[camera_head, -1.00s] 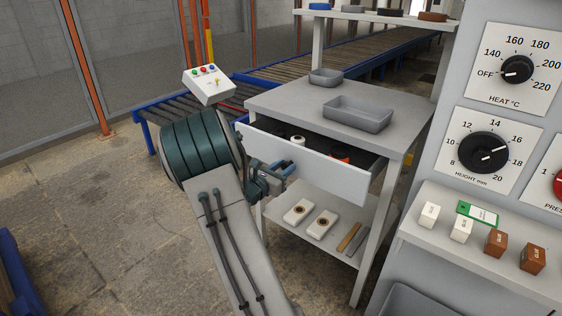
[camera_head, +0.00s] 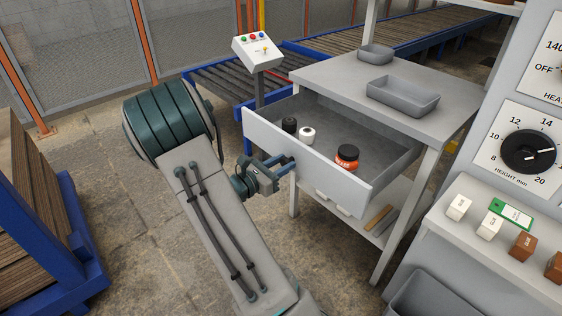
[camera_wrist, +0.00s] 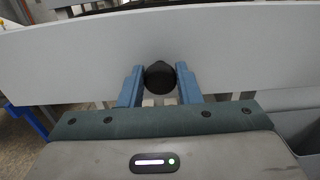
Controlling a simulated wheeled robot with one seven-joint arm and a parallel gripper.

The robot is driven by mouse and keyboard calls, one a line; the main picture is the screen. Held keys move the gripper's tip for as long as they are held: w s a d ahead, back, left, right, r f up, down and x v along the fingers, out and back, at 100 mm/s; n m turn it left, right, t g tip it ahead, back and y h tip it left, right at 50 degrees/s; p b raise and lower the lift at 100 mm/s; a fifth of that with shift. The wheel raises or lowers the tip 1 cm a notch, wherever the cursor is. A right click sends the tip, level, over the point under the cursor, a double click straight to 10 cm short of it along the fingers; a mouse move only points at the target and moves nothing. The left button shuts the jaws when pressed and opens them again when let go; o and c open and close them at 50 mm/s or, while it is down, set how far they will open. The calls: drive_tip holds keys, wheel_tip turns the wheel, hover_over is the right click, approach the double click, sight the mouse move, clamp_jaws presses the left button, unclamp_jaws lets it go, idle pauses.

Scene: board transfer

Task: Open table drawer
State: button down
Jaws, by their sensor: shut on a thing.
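The table drawer (camera_head: 318,168) is pulled well out of the grey table (camera_head: 395,76). Inside it are a black item (camera_head: 289,125), a white roll-like item (camera_head: 307,135) and an orange jar with a black lid (camera_head: 347,157). My gripper (camera_head: 290,165) is at the drawer's front panel. In the wrist view my gripper (camera_wrist: 160,82) has its two blue fingers on either side of the round black drawer knob (camera_wrist: 160,76), shut on it. The head view hides the knob behind the fingers.
Grey trays (camera_head: 402,96) sit on the tabletop. A lower shelf (camera_head: 370,235) is under the drawer. A control box (camera_head: 257,52) and roller conveyor (camera_head: 228,88) stand behind. A machine panel with dials (camera_head: 525,150) is at the right, a blue-framed board stack (camera_head: 40,220) at the left.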

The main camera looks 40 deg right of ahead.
drive_tip(key=shift+s+f, duration=0.1)
drive_tip(key=c, duration=1.1)
unclamp_jaws()
drive_tip(key=shift+o, duration=0.2)
drive_tip(key=shift+a, duration=0.1)
drive_tip(key=shift+a, duration=0.35)
drive_tip(key=a+p, duration=0.1)
drive_tip(key=a, duration=1.2)
drive_tip(key=shift+s+p, duration=0.3)
drive_tip(key=shift+p, duration=0.05)
drive_tip(key=shift+d, duration=0.1)
